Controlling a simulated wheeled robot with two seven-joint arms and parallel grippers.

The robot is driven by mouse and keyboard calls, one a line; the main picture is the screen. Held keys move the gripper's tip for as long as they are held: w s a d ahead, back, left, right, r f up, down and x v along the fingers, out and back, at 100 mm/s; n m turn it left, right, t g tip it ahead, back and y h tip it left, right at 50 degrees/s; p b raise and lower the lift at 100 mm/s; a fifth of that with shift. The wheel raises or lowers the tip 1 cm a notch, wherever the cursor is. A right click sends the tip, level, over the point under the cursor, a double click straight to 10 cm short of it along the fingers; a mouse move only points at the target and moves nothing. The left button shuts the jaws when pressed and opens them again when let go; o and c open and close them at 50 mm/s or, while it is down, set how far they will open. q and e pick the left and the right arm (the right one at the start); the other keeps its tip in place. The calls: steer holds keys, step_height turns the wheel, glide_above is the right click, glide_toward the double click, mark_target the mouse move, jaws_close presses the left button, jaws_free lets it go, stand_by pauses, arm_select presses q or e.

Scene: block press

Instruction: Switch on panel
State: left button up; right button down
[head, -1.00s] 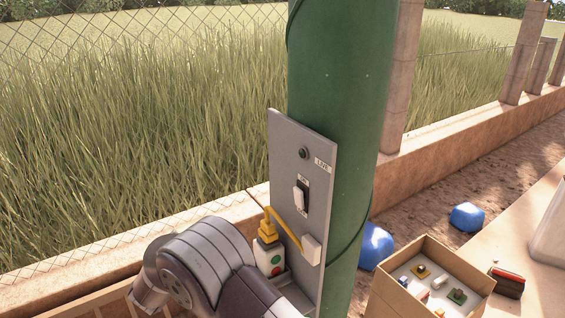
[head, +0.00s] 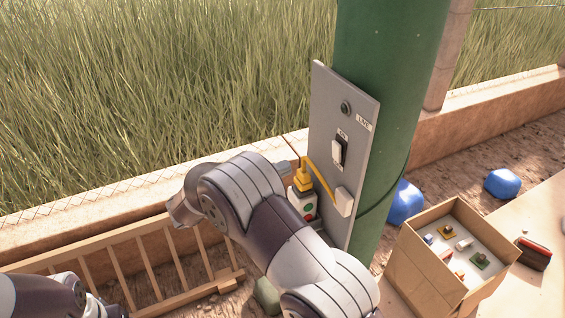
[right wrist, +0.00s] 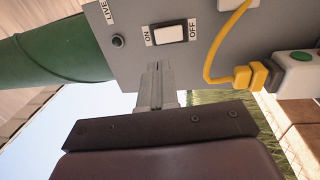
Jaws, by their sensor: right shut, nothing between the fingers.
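A grey panel (head: 361,100) is fixed to a green pole and also fills the top of the right wrist view (right wrist: 215,60). It carries a white rocker switch (head: 337,149) between ON and OFF labels, seen closer in the right wrist view (right wrist: 170,33). I cannot tell which way the rocker is tipped. A small lamp (right wrist: 118,41) beside the LIVE label looks dark. My right gripper (right wrist: 158,66) is shut and empty, its tips pointing at the panel near the switch; contact is not clear. My left gripper is out of view.
A yellow cable (head: 318,178) runs from a white socket (head: 344,202) to a box with green and red buttons (head: 303,205), close to my right gripper. A cardboard box (head: 430,262) of small parts stands right. A wooden ladder-like frame (head: 130,262) lies left.

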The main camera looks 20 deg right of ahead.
mark_target(334, 147)
steer(key=d+p, duration=0.1)
steer(key=d, duration=0.2)
steer(key=d+r+p, duration=0.1)
steer(key=d+p, duration=0.1)
steer(key=d, duration=0.1)
steer(key=d+p, duration=0.1)
steer(key=d, duration=0.2)
steer(key=shift+w+d+r+p, duration=0.3)
steer(key=shift+w+d+r, duration=0.05)
steer(key=shift+d, duration=0.05)
steer(key=shift+d+f, duration=0.15)
steer(key=shift+d, duration=0.35)
steer(key=shift+w, duration=0.1)
